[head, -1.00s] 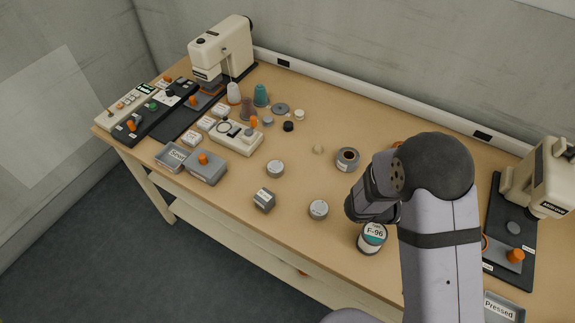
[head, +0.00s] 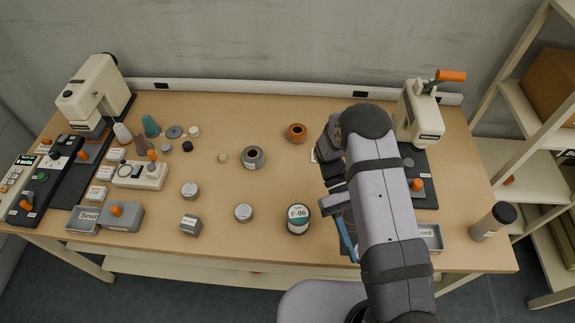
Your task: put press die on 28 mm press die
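A cream hand press (head: 418,112) with an orange handle stands at the right, its dark base partly behind my arm. A grey tray (head: 430,237) and a dark-capped bottle (head: 492,221) are at front right. A sewing machine (head: 92,94) and small boxes crowd the left.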

